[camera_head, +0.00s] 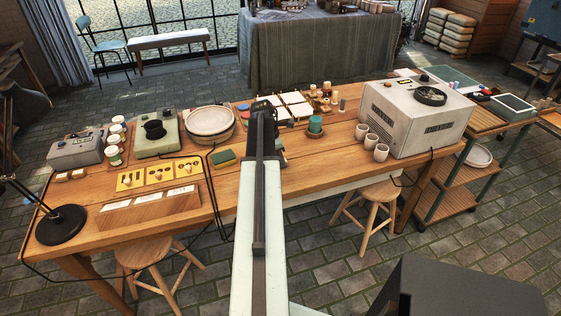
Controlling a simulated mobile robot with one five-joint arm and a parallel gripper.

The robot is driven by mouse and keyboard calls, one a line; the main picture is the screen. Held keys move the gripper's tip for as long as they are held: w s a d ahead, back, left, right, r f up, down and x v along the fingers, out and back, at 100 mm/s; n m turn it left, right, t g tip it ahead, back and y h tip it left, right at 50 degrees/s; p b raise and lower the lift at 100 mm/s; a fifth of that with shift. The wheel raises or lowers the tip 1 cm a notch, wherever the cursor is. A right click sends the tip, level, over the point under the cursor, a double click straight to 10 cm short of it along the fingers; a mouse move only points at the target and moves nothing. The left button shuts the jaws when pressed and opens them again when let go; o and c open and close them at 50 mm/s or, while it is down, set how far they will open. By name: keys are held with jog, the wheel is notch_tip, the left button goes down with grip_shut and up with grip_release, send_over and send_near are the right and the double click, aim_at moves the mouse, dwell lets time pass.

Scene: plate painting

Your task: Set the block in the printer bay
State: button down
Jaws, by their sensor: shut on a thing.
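My gripper (279,128) is at the far end of my arm, over the middle of the wooden table (231,185). Only dark parts of it show around the arm, which covers most of it. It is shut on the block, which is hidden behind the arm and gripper. No printer bay can be clearly made out. A large grey machine (412,125) with a round dark top stands on the table to the right of my gripper. A smaller grey device (76,152) and a grey-green device with a black round part (156,135) stand at the left.
Three white cups (372,141) stand before the large machine. A teal pot (315,124), a green sponge (223,159), stacked round plates (210,121) and yellow trays (160,175) are on the table. A black lamp (62,225) is at front left. Stools (375,192) stand below.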

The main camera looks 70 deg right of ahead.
jog(key=c, duration=1.2)
grip_release()
jog(key=p+v, duration=1.1)
jog(key=v, duration=0.1)
jog(key=shift+r+p, duration=0.1)
jog(key=shift+p, duration=0.2)
